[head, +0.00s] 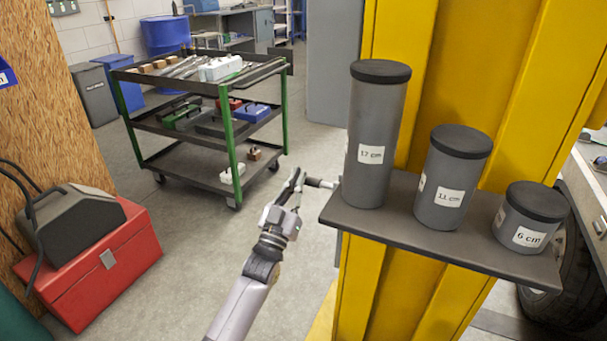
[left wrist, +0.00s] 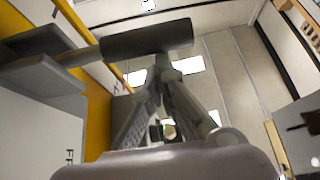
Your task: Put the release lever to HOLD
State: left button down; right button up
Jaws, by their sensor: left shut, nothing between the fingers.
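My left gripper (head: 297,176) is shut and empty beside the handle's free end. In the left wrist view my closed fingertips (left wrist: 161,66) meet just under the grip; I cannot tell whether they touch it. A pale plate (left wrist: 35,130) shows part of a label starting with F. The HOLD mark is not visible. My right gripper is out of view.
A dark shelf (head: 400,222) on the yellow post (head: 400,285) carries three grey canisters marked 12 cm (head: 372,125), 11 cm (head: 447,190) and 6 cm (head: 527,225). A tool cart (head: 205,150) stands behind, a red toolbox (head: 95,265) at left. Floor between is clear.

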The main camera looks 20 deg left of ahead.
pick_arm(q)
jog(key=shift+d+f+n+g+y, duration=0.1)
jog(key=shift+f+n+g+y, duration=0.15)
jog(key=shift+f+n+y, duration=0.95)
jog(key=shift+f+n+g+y, duration=0.2)
jog(key=shift+f+n+y, duration=0.35)
jog(key=shift+n, duration=1.25)
jog(key=shift+d+f+n+g+y, duration=0.1)
jog(key=shift+f+n+g+y, duration=0.15)
jog(key=shift+f+n+y, duration=0.75)
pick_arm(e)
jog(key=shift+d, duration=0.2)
pick_arm(q)
jog(key=shift+r+n+y, duration=0.25)
jog(key=shift+r+n, duration=0.05)
jog(key=shift+n, duration=0.3)
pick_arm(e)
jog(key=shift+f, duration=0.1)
pick_arm(q)
jog(key=s+f+p, duration=0.1)
jog(key=s+p, duration=0.2)
jog(key=s, duration=0.6)
jog(key=shift+s, duration=0.2)
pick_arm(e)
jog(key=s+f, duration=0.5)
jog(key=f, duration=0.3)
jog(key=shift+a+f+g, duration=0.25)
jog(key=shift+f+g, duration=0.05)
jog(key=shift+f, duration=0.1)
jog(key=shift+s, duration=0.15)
